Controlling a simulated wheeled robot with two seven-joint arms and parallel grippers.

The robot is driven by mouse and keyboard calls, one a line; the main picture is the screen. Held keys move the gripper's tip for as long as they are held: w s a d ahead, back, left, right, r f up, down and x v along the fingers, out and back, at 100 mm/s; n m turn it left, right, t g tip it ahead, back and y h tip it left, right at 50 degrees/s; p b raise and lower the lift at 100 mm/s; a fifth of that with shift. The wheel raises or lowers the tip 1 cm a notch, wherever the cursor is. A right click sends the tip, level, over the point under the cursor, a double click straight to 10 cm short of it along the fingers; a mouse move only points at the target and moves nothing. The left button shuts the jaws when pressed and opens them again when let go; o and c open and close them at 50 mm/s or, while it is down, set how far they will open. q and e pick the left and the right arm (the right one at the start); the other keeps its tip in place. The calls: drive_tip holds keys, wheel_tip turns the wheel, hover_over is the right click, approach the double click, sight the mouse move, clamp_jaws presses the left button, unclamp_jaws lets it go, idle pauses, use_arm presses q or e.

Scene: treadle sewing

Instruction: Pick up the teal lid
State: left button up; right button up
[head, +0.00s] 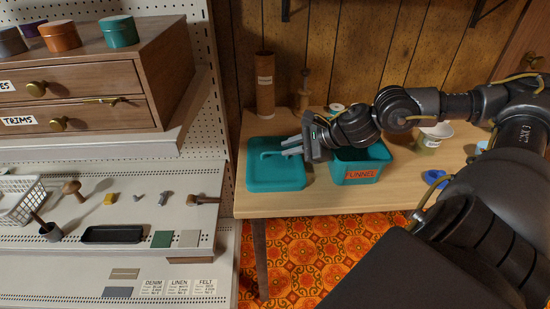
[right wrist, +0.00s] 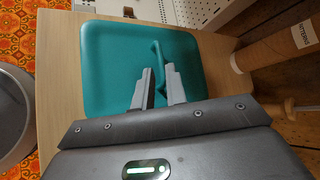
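The teal lid (head: 270,180) is a flat rounded square with a raised bar handle (head: 273,154). It lies on the wooden table, left of the teal bin marked FUNNEL (head: 361,172). My right gripper (head: 290,147) reaches over from the right, its fingers at the lid's handle. In the right wrist view the lid (right wrist: 110,60) lies beneath the fingers (right wrist: 159,70). They stand apart, with the handle (right wrist: 157,56) running into the gap between them. Contact with the handle cannot be told. My left gripper is not in view.
A brown spool tube (head: 265,88) stands behind the lid. A pale tub (head: 435,136) and a blue item (head: 434,178) lie right of the bin. On the left is a pegboard shelf with a wooden drawer cabinet (head: 95,82) bearing round boxes, one teal (head: 119,32).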

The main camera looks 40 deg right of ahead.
sight(274, 152)
drive_tip(key=p+x, duration=0.1)
drive_tip(key=x, duration=0.1)
drive_tip(key=shift+w+f, duration=0.15)
drive_tip(key=shift+w, duration=0.2)
drive_tip(key=shift+x, duration=0.9)
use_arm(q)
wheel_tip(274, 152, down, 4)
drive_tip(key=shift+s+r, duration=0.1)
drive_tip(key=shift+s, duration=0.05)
use_arm(e)
drive_tip(key=shift+f, duration=0.1)
clamp_jaws()
